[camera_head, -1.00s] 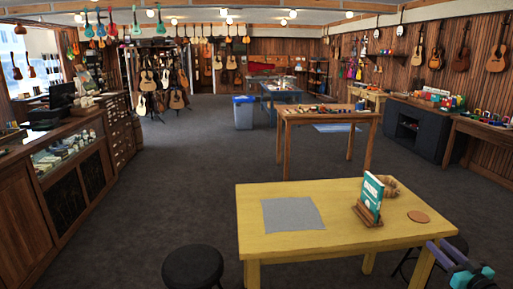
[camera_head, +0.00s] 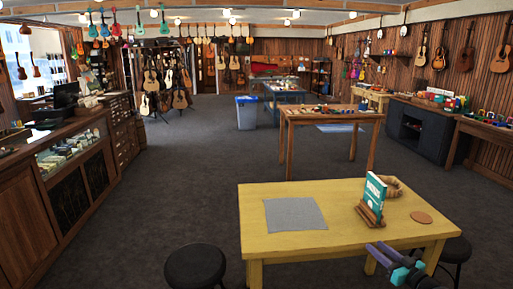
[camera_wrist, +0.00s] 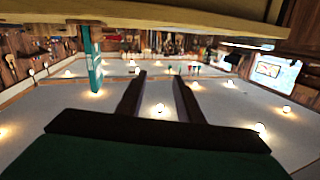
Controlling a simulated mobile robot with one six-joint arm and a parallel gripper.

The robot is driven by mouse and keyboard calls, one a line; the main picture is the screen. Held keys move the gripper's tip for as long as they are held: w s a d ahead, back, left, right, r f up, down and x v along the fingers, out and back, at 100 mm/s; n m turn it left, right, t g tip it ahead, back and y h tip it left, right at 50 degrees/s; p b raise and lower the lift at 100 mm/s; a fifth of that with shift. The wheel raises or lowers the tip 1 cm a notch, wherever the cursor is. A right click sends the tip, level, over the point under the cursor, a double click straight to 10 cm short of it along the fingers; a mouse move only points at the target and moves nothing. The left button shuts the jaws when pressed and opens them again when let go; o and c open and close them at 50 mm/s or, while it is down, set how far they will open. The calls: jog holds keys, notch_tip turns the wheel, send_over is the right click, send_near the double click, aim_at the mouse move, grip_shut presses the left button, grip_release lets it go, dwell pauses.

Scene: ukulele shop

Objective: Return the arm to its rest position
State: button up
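My gripper (camera_head: 378,249) is at the lower right of the head view, in front of the yellow table's near edge at its right part. In the wrist view its two dark fingers (camera_wrist: 159,77) stand apart with nothing between them, so it is open and empty. The wrist picture is upside down, with ceiling lights below and the table's edge along the top. Most of my arm is outside the head view.
The yellow table (camera_head: 350,228) holds a grey cloth (camera_head: 294,214), a teal book (camera_head: 374,195) on a wooden stand (camera_head: 369,216), a woven ring-like item (camera_head: 393,187) and a round coaster (camera_head: 421,217). Open floor lies left.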

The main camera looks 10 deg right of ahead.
jog(key=w+a+f+n+g+y, duration=0.3)
jog(key=a+f, duration=0.5)
jog(key=a, duration=0.6)
jog(key=s+a+f+n+g+y, duration=0.1)
jog(key=s+a+f+g, duration=0.2)
jog(key=a+f, duration=0.55)
jog(key=s+a+f+g+y, duration=0.1)
jog(key=s+a+f+g, duration=0.3)
jog(key=a, duration=0.7)
jog(key=s+a+f+n+g+y, duration=0.1)
jog(key=s+a+f+g, duration=0.1)
jog(key=a+f, duration=0.65)
jog(key=s+a+f+g+h, duration=0.1)
jog(key=s+a+f+g, duration=0.4)
jog(key=s, duration=0.4)
jog(key=s+a+f+g+h, duration=0.2)
jog(key=s+a+f, duration=0.3)
jog(key=s, duration=0.5)
jog(key=s+d+f+m+g+h, duration=0.3)
jog(key=s+d+m+h, duration=0.3)
jog(key=s+d, duration=0.4)
jog(key=shift+s+d+f+g, duration=0.25)
jog(key=shift+d+f, duration=0.45)
jog(key=shift+d, duration=0.65)
